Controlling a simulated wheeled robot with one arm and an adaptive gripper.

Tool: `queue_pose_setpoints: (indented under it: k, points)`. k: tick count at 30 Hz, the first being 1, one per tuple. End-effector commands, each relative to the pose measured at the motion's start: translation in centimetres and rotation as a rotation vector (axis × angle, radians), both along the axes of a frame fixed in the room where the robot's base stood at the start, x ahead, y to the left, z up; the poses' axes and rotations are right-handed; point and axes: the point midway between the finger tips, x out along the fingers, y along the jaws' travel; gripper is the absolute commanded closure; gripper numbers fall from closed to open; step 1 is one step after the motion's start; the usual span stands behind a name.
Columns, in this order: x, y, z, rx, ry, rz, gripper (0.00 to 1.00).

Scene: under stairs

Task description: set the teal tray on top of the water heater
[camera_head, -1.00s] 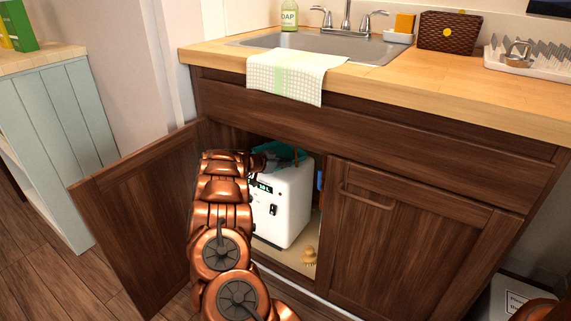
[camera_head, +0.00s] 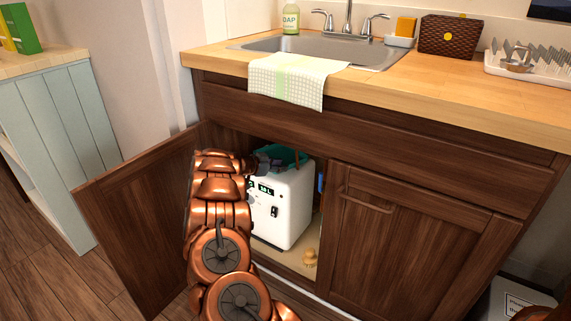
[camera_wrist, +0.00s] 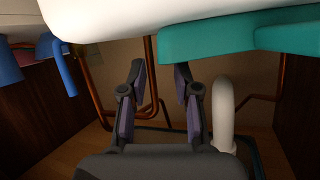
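The white water heater (camera_head: 288,208) stands inside the open cabinet under the sink. The teal tray (camera_head: 288,153) shows at the heater's top, partly hidden by my gripper and the cabinet frame. In the wrist view, the tray (camera_wrist: 210,38) is at the upper right, against or very close to the white heater body (camera_wrist: 120,14); I cannot tell whether it rests fully on it. My gripper (camera_wrist: 159,72) has its two dark fingers apart with nothing between them. The tray lies beyond the right finger, outside the gap.
The left cabinet door (camera_head: 140,215) stands open beside my arm; the right door (camera_head: 405,245) is shut. Copper pipes (camera_wrist: 150,80) and a white pipe (camera_wrist: 223,112) are close to the fingers. A blue item (camera_wrist: 62,65) hangs at the left.

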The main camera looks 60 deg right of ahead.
Motion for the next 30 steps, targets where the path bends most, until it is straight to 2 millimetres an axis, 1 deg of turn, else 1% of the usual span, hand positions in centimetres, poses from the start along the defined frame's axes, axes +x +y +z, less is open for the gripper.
queue_pose_setpoints:
  k: [1,6,12,18,30]
  points:
    - [0.4,1.1,0.7,0.003,0.003,0.005,0.69]
    - [1.3,3.9,2.0,0.002,-0.004,0.005,0.69]
    - [1.9,6.3,2.8,0.002,0.0,0.003,0.69]
    - [2.1,7.2,3.0,0.002,0.001,0.002,0.69]
    - [2.1,7.2,3.0,0.002,0.0,0.002,0.69]
